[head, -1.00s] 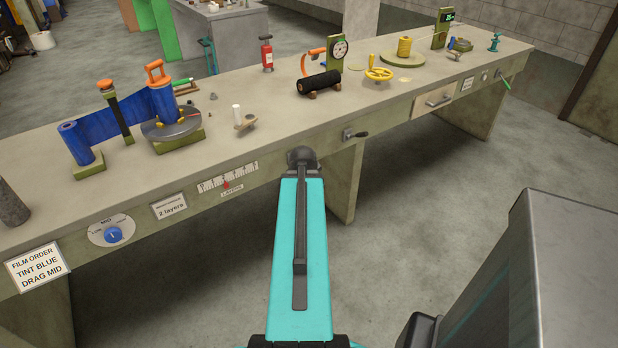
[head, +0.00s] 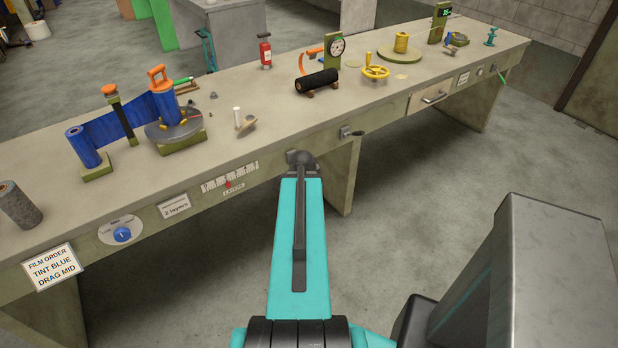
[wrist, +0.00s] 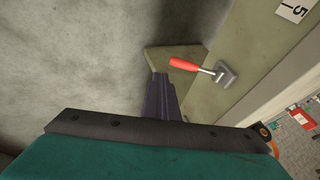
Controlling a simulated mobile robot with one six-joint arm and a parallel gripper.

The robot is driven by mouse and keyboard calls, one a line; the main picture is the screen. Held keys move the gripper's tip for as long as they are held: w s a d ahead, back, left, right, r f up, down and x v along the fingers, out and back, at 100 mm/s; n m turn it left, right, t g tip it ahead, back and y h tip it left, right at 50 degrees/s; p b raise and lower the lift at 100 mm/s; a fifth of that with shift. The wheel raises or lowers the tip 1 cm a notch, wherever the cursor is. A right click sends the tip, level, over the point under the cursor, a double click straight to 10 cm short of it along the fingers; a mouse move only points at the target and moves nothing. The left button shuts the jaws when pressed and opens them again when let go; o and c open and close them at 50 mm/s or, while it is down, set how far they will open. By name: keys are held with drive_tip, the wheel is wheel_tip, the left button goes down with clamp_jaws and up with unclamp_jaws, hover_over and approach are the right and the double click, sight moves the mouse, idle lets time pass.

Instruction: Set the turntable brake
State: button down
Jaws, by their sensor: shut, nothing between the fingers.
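The turntable (head: 158,134) is a grey disc on a green block on the bench, with a blue film roll (head: 168,108) with an orange handle standing on it. A lever with a red handle (wrist: 184,65) sticks out from a grey bracket (wrist: 226,74) on the bench's front face in the wrist view. No label on it shows, so I cannot tell if it is the brake. My gripper (wrist: 160,77) is shut and empty, apart from the lever, below and left of the handle in the picture. In the head view my arm hides the gripper.
A black-handled crank (head: 352,133) sits on the bench front, right of my arm. A layers scale (head: 230,176), a blue dial (head: 122,234) and a film order sign (head: 51,267) are to the left. Open floor lies in front of the bench.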

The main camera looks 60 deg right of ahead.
drive_tip(key=shift+s+a+r+p, duration=0.2)
drive_tip(key=shift+r+p, duration=0.1)
drive_tip(key=shift+p, duration=2.1)
drive_tip(key=p, duration=0.3)
drive_tip(key=a+p, duration=0.1)
drive_tip(key=p, duration=0.2)
drive_tip(key=shift+s+a+r+p, duration=0.15)
drive_tip(key=shift+s+r+p, duration=0.1)
drive_tip(key=shift+s+p, duration=0.1)
drive_tip(key=shift+s+a+r, duration=0.2)
drive_tip(key=shift+s+a, duration=0.15)
drive_tip(key=shift+a, duration=0.1)
drive_tip(key=shift+s+a+r, duration=0.2)
drive_tip(key=shift+s+a, duration=0.1)
drive_tip(key=shift+a, duration=0.15)
